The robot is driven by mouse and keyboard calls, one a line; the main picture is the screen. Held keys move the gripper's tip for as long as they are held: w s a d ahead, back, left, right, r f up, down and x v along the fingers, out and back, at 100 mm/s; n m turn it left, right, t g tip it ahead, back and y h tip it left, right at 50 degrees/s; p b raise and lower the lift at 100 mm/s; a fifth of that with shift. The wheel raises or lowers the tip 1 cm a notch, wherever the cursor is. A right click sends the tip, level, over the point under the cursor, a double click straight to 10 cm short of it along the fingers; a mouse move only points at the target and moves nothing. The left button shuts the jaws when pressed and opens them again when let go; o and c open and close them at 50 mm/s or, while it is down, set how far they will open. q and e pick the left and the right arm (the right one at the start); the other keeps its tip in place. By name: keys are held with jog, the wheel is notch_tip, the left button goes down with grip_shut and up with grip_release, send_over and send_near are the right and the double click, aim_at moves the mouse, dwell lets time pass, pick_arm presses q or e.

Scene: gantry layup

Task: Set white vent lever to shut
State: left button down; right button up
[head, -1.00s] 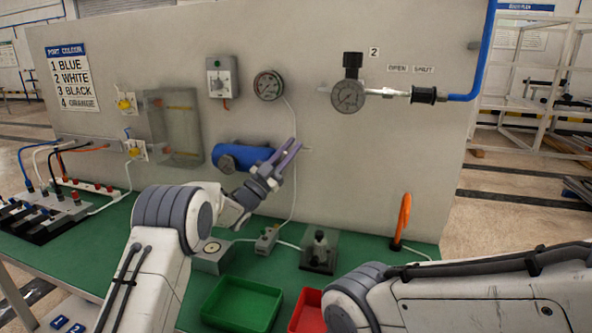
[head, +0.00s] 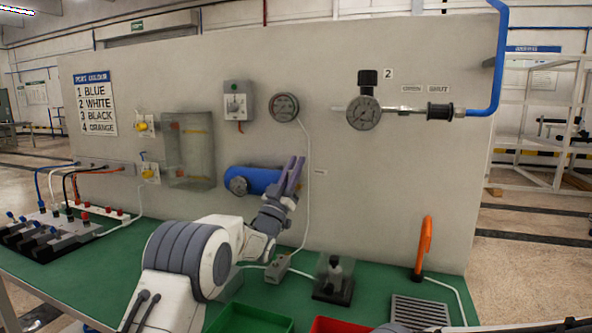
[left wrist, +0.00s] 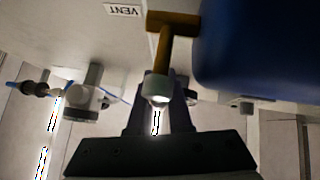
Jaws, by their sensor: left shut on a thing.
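The blue tank (head: 255,179) is mounted on the grey panel; it also fills the upper right of the left wrist view (left wrist: 262,50). Beside it in the left wrist view is a brass T-shaped fitting (left wrist: 172,22) with a pale cylindrical end, the white vent lever (left wrist: 157,88). My left gripper (head: 291,172) is at the tank's right end, fingers pointing up. In the left wrist view, its dark fingers (left wrist: 157,105) are shut on the pale lever end. In the head view the fingers hide the lever.
An upside-down VENT label (left wrist: 123,10) is near the fitting in the left wrist view. A gauge (head: 363,113) with OPEN and SHUT labels is higher on the panel. A grey valve block (head: 277,268), clear-covered device (head: 334,278) and orange handle (head: 424,248) stand on the green bench.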

pick_arm(q)
jog(key=shift+f, duration=0.2)
jog(key=c, duration=0.8)
grip_release()
jog(key=shift+c, duration=0.2)
jog(key=shift+r, duration=0.1)
jog(key=s+a+f+b, duration=0.1)
jog(key=s+a, duration=0.2)
jog(key=s, duration=0.4)
jog(key=s+a+f+b, duration=0.1)
jog(key=s+a+f, duration=0.1)
jog(key=s+a, duration=0.2)
jog(key=s, duration=0.2)
jog(key=shift+s+a+f+b, duration=0.2)
jog(key=shift+s+a+b, duration=0.05)
jog(key=shift+s+b, duration=0.1)
jog(key=shift+r, duration=0.1)
